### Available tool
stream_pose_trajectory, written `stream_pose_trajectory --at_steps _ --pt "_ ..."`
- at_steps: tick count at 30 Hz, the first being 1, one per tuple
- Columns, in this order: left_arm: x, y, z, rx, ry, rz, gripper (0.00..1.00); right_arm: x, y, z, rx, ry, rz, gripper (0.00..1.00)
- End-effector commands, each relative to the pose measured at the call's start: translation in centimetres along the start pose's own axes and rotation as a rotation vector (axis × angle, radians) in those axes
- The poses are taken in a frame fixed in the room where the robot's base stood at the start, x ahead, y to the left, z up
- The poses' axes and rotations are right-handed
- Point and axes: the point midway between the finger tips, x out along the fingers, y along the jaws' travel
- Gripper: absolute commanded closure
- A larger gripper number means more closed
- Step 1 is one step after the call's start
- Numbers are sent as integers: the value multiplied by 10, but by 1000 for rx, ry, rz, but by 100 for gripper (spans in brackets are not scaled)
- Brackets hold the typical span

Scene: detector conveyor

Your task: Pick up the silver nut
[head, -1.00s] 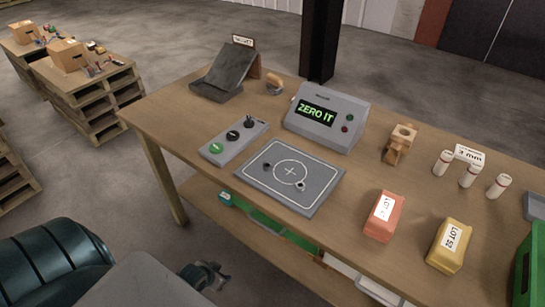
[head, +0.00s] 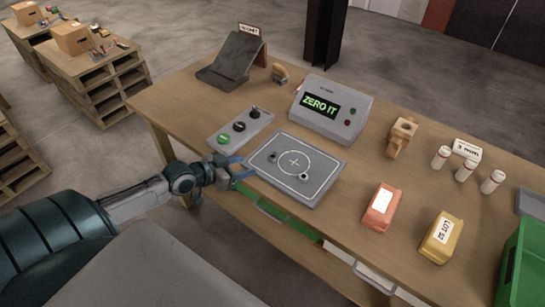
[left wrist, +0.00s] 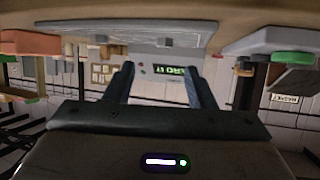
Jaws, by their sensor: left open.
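The silver nut (head: 304,177) appears as a small light piece on the grey square plate (head: 325,190), near the lower right of its printed circle. A second, darker small piece (head: 273,157) sits at the circle's upper left. My left gripper (head: 246,167) is open and empty at the plate's left edge, with the nut farther right across the plate. In the left wrist view both fingers (left wrist: 160,68) are spread with nothing between them, and the plate (left wrist: 150,35) shows upside down above them. I cannot make out the nut there. My right gripper is not in view.
A button box (head: 225,138) stands close behind my left gripper. The ZERO IT display unit (head: 340,119) is behind the plate. Red (head: 381,207) and yellow (head: 440,238) lot blocks stand to the right, and a green bin (head: 515,265) is at the far right.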

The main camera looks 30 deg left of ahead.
Motion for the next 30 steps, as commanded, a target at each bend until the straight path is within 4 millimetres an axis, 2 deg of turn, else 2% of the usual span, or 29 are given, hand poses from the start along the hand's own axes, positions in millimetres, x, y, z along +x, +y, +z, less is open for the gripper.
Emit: stream_pose_trajectory --at_steps 4,12,19,23,30 --pt "7 -13 -8 -7 34 -12 50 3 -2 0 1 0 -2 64" --pt "41 -13 -10 -9 35 -13 50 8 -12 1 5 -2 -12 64" --pt "56 -12 -10 -5 32 -10 50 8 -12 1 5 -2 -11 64" --pt "62 -11 -10 -7 32 -10 50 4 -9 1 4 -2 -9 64" --pt "89 -8 -10 -10 33 -9 50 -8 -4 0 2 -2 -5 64"
